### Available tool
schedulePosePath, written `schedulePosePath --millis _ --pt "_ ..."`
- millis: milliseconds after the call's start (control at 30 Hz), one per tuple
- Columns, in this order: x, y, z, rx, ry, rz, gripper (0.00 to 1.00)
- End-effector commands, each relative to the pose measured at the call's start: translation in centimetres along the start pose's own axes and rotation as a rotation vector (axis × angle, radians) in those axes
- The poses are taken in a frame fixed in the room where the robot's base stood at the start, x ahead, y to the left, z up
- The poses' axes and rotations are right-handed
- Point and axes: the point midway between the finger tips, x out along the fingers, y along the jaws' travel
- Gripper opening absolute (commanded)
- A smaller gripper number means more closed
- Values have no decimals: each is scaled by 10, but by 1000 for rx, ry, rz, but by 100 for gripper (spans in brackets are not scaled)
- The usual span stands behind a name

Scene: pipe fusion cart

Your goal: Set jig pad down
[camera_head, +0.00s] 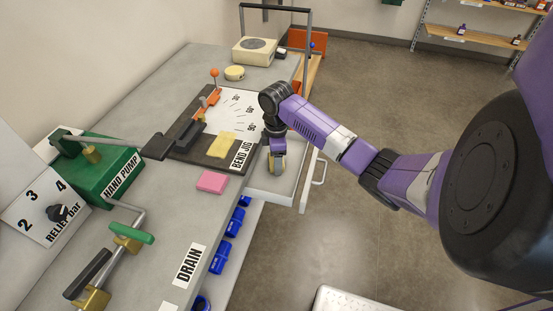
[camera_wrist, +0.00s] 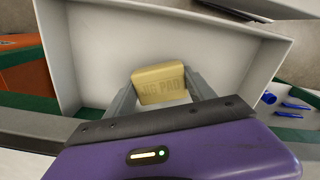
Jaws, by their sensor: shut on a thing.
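The jig pad (camera_wrist: 160,85) is a tan-yellow block with "JIG PAD" lettered on its face. My gripper (camera_wrist: 161,92) is shut on it, with a grey finger on each side. In the head view my gripper (camera_head: 277,160) points down over the open drawer (camera_head: 262,184) at the bench's right side, and a bit of the pad shows under it. In the wrist view the drawer's pale floor and walls (camera_wrist: 100,45) lie around and behind the pad. I cannot tell whether the pad touches the drawer floor.
The bend jig (camera_head: 185,143) lies on the bench left of my gripper, with a yellow pad (camera_head: 220,145) on it. A pink block (camera_head: 211,182) lies in front. The hand pump (camera_head: 108,168) stands left. The drawer handle (camera_head: 319,172) sticks out right. Blue items show below the bench.

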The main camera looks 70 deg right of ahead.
Motion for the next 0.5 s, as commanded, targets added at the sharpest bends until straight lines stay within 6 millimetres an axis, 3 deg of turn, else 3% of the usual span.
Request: schedulePosePath --millis 300,333,433,500 --pt "3 0 0 1 0 0 30" --pt "3 0 0 1 0 0 65" --pt "2 0 0 1 0 0 84" --pt "2 0 0 1 0 0 85"
